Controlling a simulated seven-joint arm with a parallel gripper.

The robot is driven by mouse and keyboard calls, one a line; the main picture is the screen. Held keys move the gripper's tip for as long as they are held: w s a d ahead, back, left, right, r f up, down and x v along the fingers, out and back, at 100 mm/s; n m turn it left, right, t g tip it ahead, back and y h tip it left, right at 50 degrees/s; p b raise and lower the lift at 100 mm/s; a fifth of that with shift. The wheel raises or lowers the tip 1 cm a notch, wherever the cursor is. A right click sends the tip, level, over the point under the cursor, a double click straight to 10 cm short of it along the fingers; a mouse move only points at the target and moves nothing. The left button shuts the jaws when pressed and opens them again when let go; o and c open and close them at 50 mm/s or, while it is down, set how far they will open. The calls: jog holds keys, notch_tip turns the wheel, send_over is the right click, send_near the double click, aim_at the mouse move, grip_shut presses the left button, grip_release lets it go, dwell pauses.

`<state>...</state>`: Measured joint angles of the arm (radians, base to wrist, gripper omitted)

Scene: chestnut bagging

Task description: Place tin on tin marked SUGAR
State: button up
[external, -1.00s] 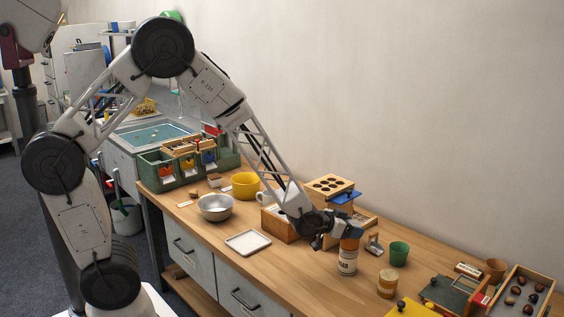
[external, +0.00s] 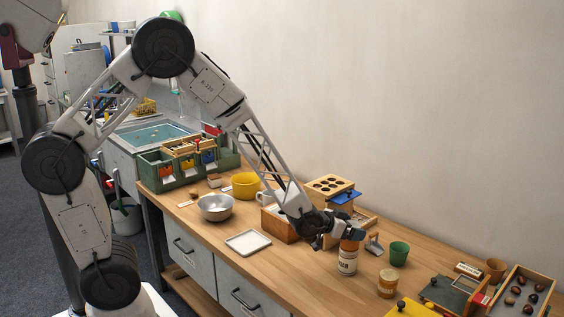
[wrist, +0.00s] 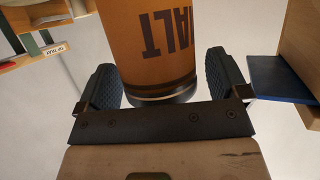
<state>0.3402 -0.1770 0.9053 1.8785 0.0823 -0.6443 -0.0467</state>
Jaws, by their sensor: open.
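A white tin (external: 347,263) with dark letters ending in "AR" stands upright on the bench in the external view. An orange-brown tin (external: 349,245) is directly above it and appears to rest on it, upright. In the wrist view the orange-brown tin (wrist: 150,45) shows inverted dark letters "ALT" and a metallic rim. My gripper (external: 346,236) is open at the upper part of the orange-brown tin, one dark finger on each side. In the wrist view there is a clear gap to the right finger; the left finger is very close to the tin, contact unclear.
A wooden holder with a blue panel (external: 344,197) is close behind my gripper. A white tray (external: 248,243) lies to the left, with bare bench around it.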

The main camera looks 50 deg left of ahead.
jog(key=v, duration=1.2)
dwell(0.3)
jog(key=shift+r, duration=0.15)
dwell(0.5)
jog(key=s+a+r+n+g+y, duration=0.2)
jog(key=s+a+r+g+y, duration=0.2)
jog(key=s+a+r, duration=0.7)
jog(key=s+a+r+n+g, duration=0.1)
jog(key=s+a+r+g, duration=0.2)
jog(key=s, duration=0.5)
jog(key=s+a+r+n+g+y, duration=0.1)
jog(key=s+a+r+g, duration=0.1)
jog(key=s+a+r, duration=0.3)
jog(key=s+a, duration=0.1)
jog(key=s, duration=0.3)
jog(key=shift+s+a+r+g, duration=0.15)
jog(key=shift+s+r+g, duration=0.05)
jog(key=shift+g, duration=0.2)
